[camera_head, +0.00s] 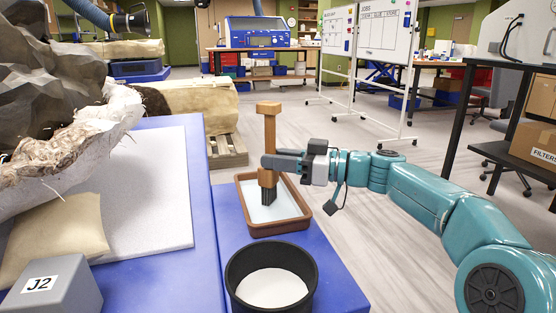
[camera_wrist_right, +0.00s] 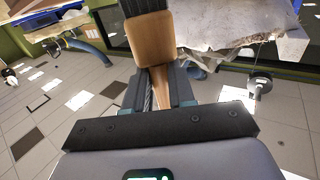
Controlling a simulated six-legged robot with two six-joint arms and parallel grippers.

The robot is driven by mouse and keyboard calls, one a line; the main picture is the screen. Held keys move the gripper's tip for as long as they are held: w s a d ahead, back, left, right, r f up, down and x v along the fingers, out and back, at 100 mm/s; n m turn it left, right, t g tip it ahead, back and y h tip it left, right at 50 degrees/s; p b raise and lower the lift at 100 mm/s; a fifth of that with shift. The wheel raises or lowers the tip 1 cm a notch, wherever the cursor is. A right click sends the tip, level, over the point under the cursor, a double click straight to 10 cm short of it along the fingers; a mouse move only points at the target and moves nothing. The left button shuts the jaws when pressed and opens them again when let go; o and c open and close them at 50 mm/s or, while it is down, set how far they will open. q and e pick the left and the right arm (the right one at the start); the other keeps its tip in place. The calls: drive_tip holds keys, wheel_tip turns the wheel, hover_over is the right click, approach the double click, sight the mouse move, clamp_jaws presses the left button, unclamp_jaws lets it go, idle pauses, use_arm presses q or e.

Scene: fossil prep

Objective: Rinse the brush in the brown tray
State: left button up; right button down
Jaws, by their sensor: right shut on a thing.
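The brush (camera_head: 269,140) has a wooden handle and dark bristles, and stands about upright with the bristles pointing down. My right gripper (camera_head: 268,162) is shut on the brush's wooden part. The brown tray (camera_head: 301,217) holds pale liquid or a pale floor and sits on the blue surface. The bristles are over or in the tray; I cannot tell whether they touch the liquid. In the right wrist view the brush (camera_wrist_right: 150,45) is between the fingers of the right gripper (camera_wrist_right: 158,90). My left gripper is not in view.
A black bucket (camera_head: 235,291) with a pale inside stands in front of the tray. A large jacketed fossil (camera_head: 75,135), a tan bag (camera_head: 55,238) and a grey J2 block (camera_head: 50,289) are at the left.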

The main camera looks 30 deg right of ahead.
drive_tip(key=shift+w+d, duration=0.1)
drive_tip(key=shift+w, duration=0.3)
drive_tip(key=shift+r, duration=0.1)
drive_tip(key=shift+r+p, duration=1.75)
drive_tip(key=shift+r, duration=0.95)
